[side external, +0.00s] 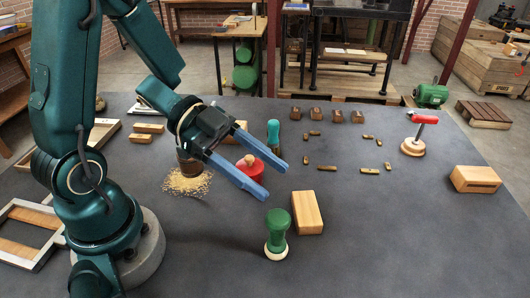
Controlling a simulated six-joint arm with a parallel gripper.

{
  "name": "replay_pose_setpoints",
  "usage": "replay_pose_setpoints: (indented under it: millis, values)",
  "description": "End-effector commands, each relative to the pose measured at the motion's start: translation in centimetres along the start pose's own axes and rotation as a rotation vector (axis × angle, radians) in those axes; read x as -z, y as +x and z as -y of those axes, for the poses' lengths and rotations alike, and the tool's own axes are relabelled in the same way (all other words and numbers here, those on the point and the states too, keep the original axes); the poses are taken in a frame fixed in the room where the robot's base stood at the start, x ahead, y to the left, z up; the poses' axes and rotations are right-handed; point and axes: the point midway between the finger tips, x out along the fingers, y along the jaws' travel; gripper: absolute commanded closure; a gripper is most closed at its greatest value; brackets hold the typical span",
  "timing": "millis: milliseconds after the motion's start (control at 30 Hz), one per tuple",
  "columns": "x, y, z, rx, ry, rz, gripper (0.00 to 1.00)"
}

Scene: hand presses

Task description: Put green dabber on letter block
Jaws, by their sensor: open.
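A green dabber (278,223) with a pale round base stands upright at the front middle of the dark table. A plain wooden block (308,213) lies just to its right, close beside it; I cannot tell whether this is the letter block. A slotted wooden block (475,179) lies at the far right. My gripper (274,182) is open, its two blue fingers pointing right and down, above and behind the green dabber. Nothing is held. A red pot-like thing with a wooden knob (250,168) shows between the fingers, partly hidden by them.
A teal-handled tool (273,134) stands behind my gripper. A brown cup (188,163) stands by scattered yellowish grains (187,184). Several small wooden blocks (315,115) line the back. A red-handled tool (414,143) stands at right. Wooden frames (32,238) lie at left. The front right is clear.

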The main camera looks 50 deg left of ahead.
Motion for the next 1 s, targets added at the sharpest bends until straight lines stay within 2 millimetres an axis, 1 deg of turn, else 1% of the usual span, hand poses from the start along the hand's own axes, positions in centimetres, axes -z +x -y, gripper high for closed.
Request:
replay_pose_setpoints:
  millis: [67, 133, 200, 233, 300, 333, 400, 433, 467, 533, 567, 633, 667, 700, 800, 900, 1000]
  values:
    - [-0.1, 0.1, 2.7, 0.141, 0.051, 0.076, 0.40]
    - [-0.1, -0.4, 5.8, 0.309, 0.085, 0.159, 0.40]
    - [0.1, -1.8, 8.8, 0.488, 0.098, 0.245, 0.40]
    - [0.3, -2.6, 9.9, 0.561, 0.095, 0.278, 0.40]
    - [0.6, -4.7, 11.7, 0.721, 0.063, 0.350, 0.40]
    - [0.7, -5.6, 12.2, 0.784, 0.039, 0.378, 0.40]
    - [0.9, -7.8, 12.7, 0.915, -0.032, 0.436, 0.40]
    - [0.9, -8.7, 12.7, 0.961, -0.071, 0.459, 0.40]
    - [0.9, -9.5, 12.4, 1.003, -0.116, 0.479, 0.40]
    - [0.7, -11.1, 11.3, 1.077, -0.233, 0.521, 0.40]
    - [0.6, -11.5, 10.5, 1.096, -0.287, 0.537, 0.40]
    - [0.3, -12.2, 8.4, 1.115, -0.423, 0.566, 0.40]
    - [0.1, -12.2, 7.3, 1.111, -0.482, 0.577, 0.40]
    - [0.0, -12.1, 5.8, 1.094, -0.556, 0.590, 0.40]
    - [-0.1, -11.3, 2.1, 1.022, -0.711, 0.610, 0.40]
    - [0.1, -10.4, -0.9, 0.937, -0.814, 0.625, 0.40]
    - [0.3, -9.8, -2.8, 0.878, -0.871, 0.633, 0.40]
